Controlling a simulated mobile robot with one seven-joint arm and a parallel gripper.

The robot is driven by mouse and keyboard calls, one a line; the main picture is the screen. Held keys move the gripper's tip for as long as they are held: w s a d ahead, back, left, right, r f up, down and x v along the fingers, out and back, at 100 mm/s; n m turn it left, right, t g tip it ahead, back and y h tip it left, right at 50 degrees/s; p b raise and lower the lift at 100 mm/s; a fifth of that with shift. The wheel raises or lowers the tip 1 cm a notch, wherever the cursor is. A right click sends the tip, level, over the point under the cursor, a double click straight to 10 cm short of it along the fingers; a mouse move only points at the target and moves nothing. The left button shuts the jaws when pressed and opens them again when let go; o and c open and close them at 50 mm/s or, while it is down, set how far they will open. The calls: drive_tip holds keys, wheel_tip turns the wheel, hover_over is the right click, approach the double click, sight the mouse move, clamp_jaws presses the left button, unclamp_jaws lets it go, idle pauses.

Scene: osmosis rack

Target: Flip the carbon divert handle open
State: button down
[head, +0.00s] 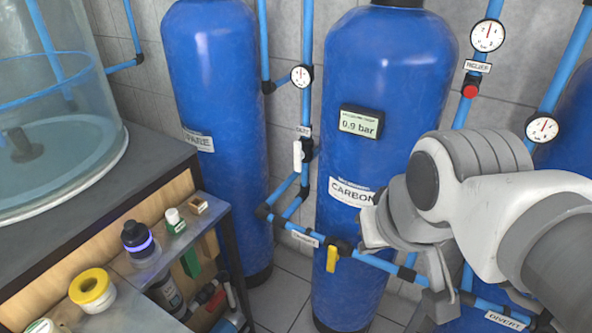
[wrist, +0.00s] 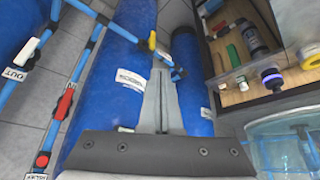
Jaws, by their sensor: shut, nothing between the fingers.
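The yellow handle (head: 331,259) sits on a black valve in the blue pipe low in front of the carbon tank (head: 343,215). It hangs straight down, across the pipe's run. A small label, too small to read surely, is on the pipe just left of it. The yellow handle also shows in the wrist view (wrist: 152,40), just beyond the fingertips and slightly left of them. My gripper (wrist: 161,72) is shut and empty, its fingers together, apart from the handle. In the head view my arm comes from the right and its end is beside the handle.
A white handle (head: 297,155) is on an upright pipe between the tanks. A red handle (wrist: 64,104) is on another pipe. The shelf (head: 140,268) with bottles and tape stands at left. A pipe label reading DIVERT (head: 505,320) is at lower right.

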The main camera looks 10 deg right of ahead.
drive_tip(key=w+f+n+g+b, duration=0.2)
drive_tip(key=w+f+n+b, duration=0.15)
drive_tip(key=w, duration=0.75)
drive_tip(key=n+g+h+b, duration=0.2)
drive_tip(key=n+g+b, duration=0.25)
drive_tip(key=b, duration=0.25)
hover_over(332, 260)
drive_tip(key=w+a, duration=0.2)
drive_tip(key=a, duration=0.4)
wheel_tip(332, 260, down, 16)
drive_tip(key=w+a+f+n+b, duration=0.1)
drive_tip(key=w+f, duration=0.1)
drive_tip(key=f, duration=0.3)
drive_tip(key=w+f+n, duration=0.1)
drive_tip(key=w+f, duration=0.1)
drive_tip(key=f, duration=0.4)
drive_tip(key=shift+w+a+n+g+b, duration=0.35)
drive_tip(key=shift+a+n, duration=0.05)
drive_tip(key=s+d+f+b, duration=0.3)
drive_tip(key=s+d+f, duration=0.1)
drive_tip(key=f, duration=0.5)
drive_tip(key=shift+d+f, duration=0.35)
drive_tip(key=shift+d, duration=0.3)
